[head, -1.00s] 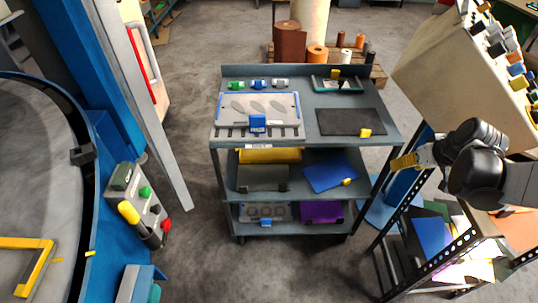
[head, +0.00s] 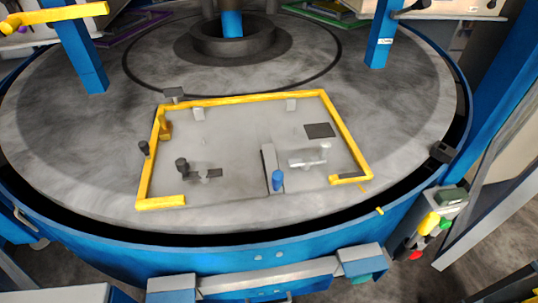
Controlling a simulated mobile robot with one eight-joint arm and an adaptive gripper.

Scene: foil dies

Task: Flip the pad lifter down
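In the head view, a grey plate (head: 235,140) lies on a round grey turntable (head: 70,140), edged on several sides by yellow bars. Near its front middle is a narrow grey bar with a blue knob (head: 278,181) at its front end. Right of that is a pale lever (head: 307,161) with an upright pale knob, and behind it a flat dark pad (head: 320,130). A dark knob (head: 182,165) with a flat dark piece is at the left. I cannot tell for sure which part is the pad lifter or how it is tilted. My gripper is not in view.
A blue rim surrounds the turntable, with a pale bar (head: 268,278) across the front. A control box (head: 440,213) with coloured buttons is outside at the right. A dark hub (head: 232,38) rises at the turntable's centre.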

